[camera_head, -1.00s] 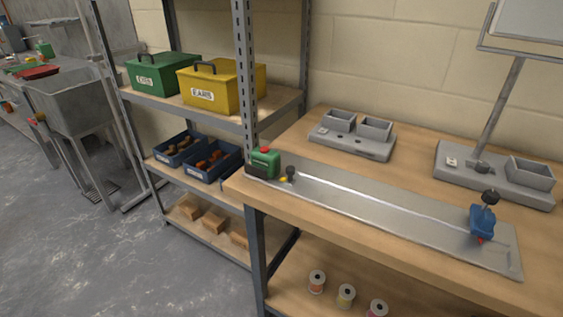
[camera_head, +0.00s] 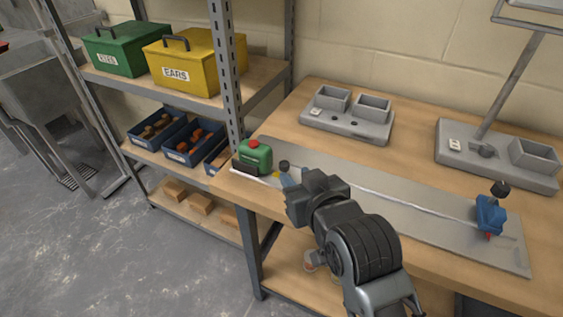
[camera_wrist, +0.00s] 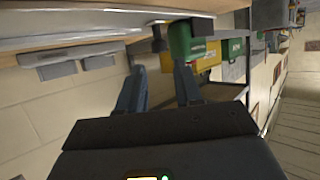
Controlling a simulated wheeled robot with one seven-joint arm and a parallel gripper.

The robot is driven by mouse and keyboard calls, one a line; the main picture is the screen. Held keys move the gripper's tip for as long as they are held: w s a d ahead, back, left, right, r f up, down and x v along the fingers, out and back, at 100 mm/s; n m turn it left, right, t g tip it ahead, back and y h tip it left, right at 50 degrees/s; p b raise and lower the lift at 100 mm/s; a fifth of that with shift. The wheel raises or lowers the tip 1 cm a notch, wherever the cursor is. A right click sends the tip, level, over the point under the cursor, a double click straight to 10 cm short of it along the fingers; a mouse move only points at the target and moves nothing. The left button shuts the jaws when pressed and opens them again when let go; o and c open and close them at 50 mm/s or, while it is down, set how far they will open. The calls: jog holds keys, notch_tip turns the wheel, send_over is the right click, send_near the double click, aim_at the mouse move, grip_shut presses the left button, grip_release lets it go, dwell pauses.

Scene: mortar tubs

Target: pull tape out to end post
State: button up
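A green tape case (camera_head: 253,158) with a red top sits at the left end of a long grey board (camera_head: 440,227) on the bench. A dark knob (camera_head: 284,164) stands just right of the case. A blue post (camera_head: 490,214) with a black knob on top stands at the board's right end. A thin pale line runs along the board between them. My gripper (camera_head: 288,180) is low at the case's right side. In the wrist view my gripper (camera_wrist: 160,88) has its two fingers apart with nothing held between them; the green case (camera_wrist: 188,45) lies beyond the right finger.
Grey blocks with small bins, one (camera_head: 345,122) at the back and one (camera_head: 500,155) at back right, stand behind the board. A metal shelf upright (camera_head: 228,70) rises close left of the case. Green (camera_head: 115,50) and yellow (camera_head: 200,60) boxes sit on the shelf.

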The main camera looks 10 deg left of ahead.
aim_at(287, 167)
jog(key=x, duration=0.6)
jog(key=shift+w+a+f+p, duration=0.1)
jog(key=shift+w+f+p, duration=0.05)
jog(key=shift+w+p, duration=0.15)
grip_shut()
